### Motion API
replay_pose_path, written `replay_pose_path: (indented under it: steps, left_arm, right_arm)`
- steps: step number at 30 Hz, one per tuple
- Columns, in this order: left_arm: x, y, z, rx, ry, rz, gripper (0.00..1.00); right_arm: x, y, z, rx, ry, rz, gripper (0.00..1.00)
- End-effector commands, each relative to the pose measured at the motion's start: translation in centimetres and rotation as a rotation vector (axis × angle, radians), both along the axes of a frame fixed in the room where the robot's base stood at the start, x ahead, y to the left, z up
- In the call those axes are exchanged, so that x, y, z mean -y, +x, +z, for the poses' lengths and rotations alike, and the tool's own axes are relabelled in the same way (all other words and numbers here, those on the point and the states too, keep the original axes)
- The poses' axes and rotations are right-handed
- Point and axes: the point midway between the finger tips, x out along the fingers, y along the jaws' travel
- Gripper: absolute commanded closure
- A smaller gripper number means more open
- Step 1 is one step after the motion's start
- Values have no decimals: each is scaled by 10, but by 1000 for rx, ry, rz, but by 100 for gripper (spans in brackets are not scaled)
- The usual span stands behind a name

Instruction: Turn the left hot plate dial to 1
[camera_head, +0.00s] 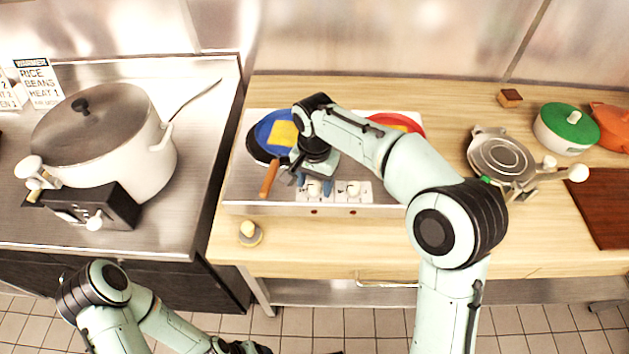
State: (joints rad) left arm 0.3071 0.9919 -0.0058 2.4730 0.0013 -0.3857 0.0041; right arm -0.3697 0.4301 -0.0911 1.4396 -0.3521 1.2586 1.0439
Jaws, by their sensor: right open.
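The hot plate (236,192) is a wide steel unit on the wooden counter. On its front part are two pale dials on white marked panels: the left dial (314,188) and the right dial (353,188). My right arm reaches over the hot plate from the right. My right gripper (299,181) points down, open, right beside the left dial at its upper left. I cannot tell whether its fingers touch the dial. The markings are too small to read.
A dark pan with a blue disc (266,127), yellow piece and wooden handle (269,180) sits on the left burner. A red round item (410,123) is partly behind my arm. A large pot (150,150) stands left; a waffle-iron-like appliance (500,158) and green-lidded pot (568,125) stand right.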

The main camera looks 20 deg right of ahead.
Motion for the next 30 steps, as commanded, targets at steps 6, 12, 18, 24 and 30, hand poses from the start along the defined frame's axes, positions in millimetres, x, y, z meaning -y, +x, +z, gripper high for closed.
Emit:
replay_pose_path:
  steps: [6,12,18,24,30]
  left_arm:
    - [0,0,0,0,0,0,28]
    - [0,0,0,0,0,0,28]
    - [0,2,3,2,0,0,28]
    - [0,8,11,9,0,0,28]
    - [0,16,20,18,1,0,28]
  right_arm:
    - [0,0,0,0,0,0,88]
    - [0,0,0,0,0,4,95]
    - [0,0,1,0,0,46,95]
    - [0,0,2,-1,0,163,95]
    - [0,0,3,-1,0,338,95]
